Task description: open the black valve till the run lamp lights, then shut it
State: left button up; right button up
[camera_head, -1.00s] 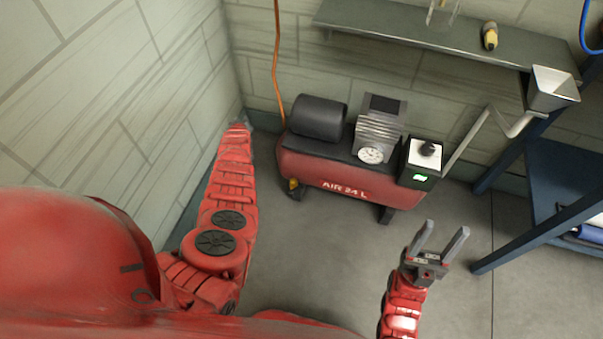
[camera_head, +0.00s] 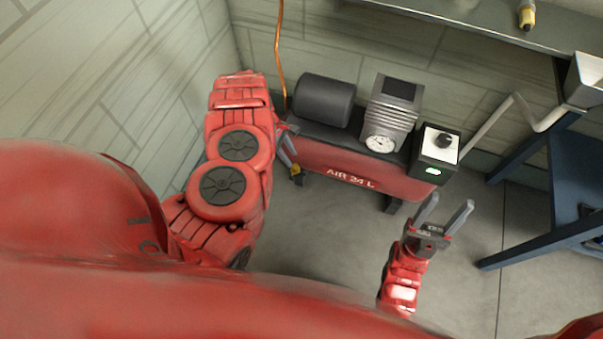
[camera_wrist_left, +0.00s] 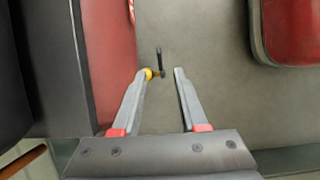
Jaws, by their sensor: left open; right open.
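The black valve (camera_wrist_left: 159,61) is a small black lever on a yellow fitting (camera_wrist_left: 148,74), at the edge of the red tank (camera_wrist_left: 108,45) in the left wrist view. In the head view the yellow fitting (camera_head: 296,170) shows low at the tank's left end. My left gripper (camera_wrist_left: 162,72) is open, with the lever in view between its fingertips; I cannot tell whether they touch it. In the head view my left arm partly hides this gripper (camera_head: 287,148). A green lamp (camera_head: 433,171) glows on the control box (camera_head: 424,162). My right gripper (camera_head: 446,205) is open and empty.
The red compressor tank (camera_head: 335,170) stands by the wall, with a black motor (camera_head: 323,100) and a round gauge (camera_head: 380,144) on top. A black knob (camera_head: 445,140) tops the control box. A blue metal stand (camera_head: 533,246) is at right. The floor in front is clear.

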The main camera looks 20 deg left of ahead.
pick_arm(q)
jog(key=b+x, duration=0.3)
jog(key=x, duration=0.7)
jog(key=shift+a+f, duration=0.1)
jog(key=shift+f, duration=0.1)
jog(key=shift+w+f, duration=0.1)
jog(key=shift+f, duration=0.1)
grip_shut()
dwell(0.8)
